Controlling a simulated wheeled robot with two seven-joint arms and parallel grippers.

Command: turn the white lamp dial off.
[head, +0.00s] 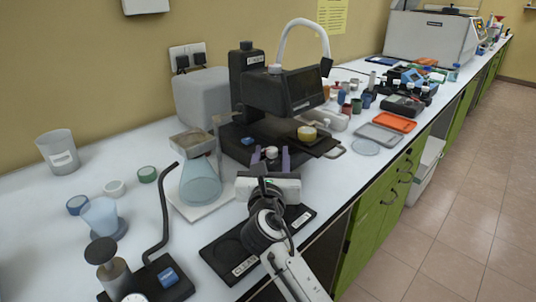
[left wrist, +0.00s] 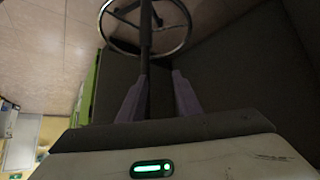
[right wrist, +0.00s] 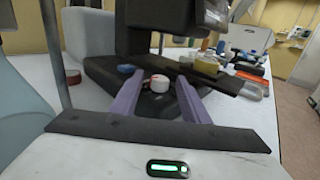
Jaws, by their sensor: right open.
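A small white dial (head: 271,152) sits at the front of the black microscope's base (head: 238,150). It looks like the lamp dial, and its marking is too small to read. In the right wrist view the white dial (right wrist: 159,83) shows a reddish patch on its side. My right gripper (head: 271,158) is open, its purple fingers on either side of the dial. I cannot tell whether they touch it. My left gripper (left wrist: 160,76) shows only in the left wrist view, open and empty, low over the floor area and away from the bench.
A conical flask (head: 201,182) stands left of my right gripper. A black bent rod (head: 163,210) rises farther left. A black tray marked CLEAN (head: 232,258) lies under my right arm. The microscope stage (head: 318,143) juts out right of the dial. A stool (left wrist: 146,40) is near my left gripper.

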